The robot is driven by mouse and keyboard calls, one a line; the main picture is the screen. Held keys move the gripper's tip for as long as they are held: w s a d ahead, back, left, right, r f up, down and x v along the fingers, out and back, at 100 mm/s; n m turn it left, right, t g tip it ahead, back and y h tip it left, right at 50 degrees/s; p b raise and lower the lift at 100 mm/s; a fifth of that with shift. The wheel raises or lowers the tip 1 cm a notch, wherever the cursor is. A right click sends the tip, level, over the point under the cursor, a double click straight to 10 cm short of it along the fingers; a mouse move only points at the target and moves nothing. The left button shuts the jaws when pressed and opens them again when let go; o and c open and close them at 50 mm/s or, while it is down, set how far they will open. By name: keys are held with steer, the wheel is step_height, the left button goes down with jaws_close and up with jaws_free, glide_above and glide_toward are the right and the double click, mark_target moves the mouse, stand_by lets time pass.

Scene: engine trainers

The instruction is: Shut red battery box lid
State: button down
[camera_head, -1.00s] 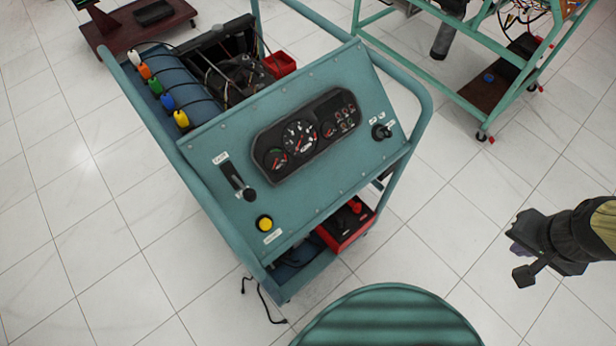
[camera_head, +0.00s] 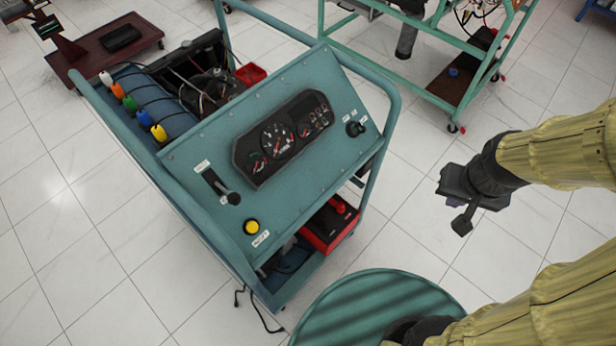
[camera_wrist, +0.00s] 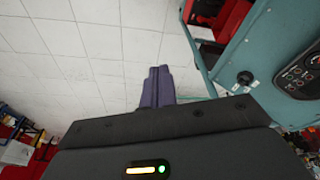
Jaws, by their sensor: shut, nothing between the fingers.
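The red battery box (camera_head: 325,240) sits on the low shelf of the teal engine trainer, under the sloped gauge panel. Its top looks black with a red knob-like part; I cannot tell how far its lid stands open. In the wrist view a red and black shape (camera_wrist: 230,28), likely this box, shows at the upper right, partly cut off. My gripper (camera_head: 462,190) hangs over the floor to the right of the trainer, apart from the box. Its purple fingers are together and empty in the wrist view (camera_wrist: 158,78).
The trainer's gauge panel (camera_head: 268,140) and teal tube frame (camera_head: 377,150) stand around and above the box. A second teal trainer frame (camera_head: 440,103) is at the upper right. Tiled floor (camera_head: 405,215) between box and gripper is clear. A black cable (camera_head: 262,318) lies at the front.

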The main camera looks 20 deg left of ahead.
steer(key=w+a+f+n+t+y+b, duration=0.1)
steer(key=w+a+f+n+b, duration=0.25)
steer(key=w+f+b, duration=0.35)
steer(key=w+a+f+n+y+b, duration=0.15)
steer(key=w+a+f+b, duration=0.25)
steer(key=f, duration=0.6)
steer(key=w+a+f+n+t+b, duration=0.1)
steer(key=w+a+f+n+b, duration=0.2)
steer(key=w+f+b, duration=0.4)
steer(key=w+a+f+n+y+b, duration=0.1)
steer(key=a+f+y+b, duration=0.3)
steer(key=a+f, duration=0.5)
steer(key=w+a+f+n+y+b, duration=0.1)
steer(key=a+f+n+y+b, duration=0.3)
steer(key=a+f+b, duration=0.3)
steer(key=a+f, duration=0.3)
steer(key=f, duration=0.1)
steer(key=shift+w+a+f+y, duration=0.2)
steer(key=shift+w+a+y, duration=0.05)
steer(key=shift+y, duration=0.1)
steer(key=b+x, duration=0.2)
steer(key=x, duration=0.8)
steer(key=shift+b, duration=0.4)
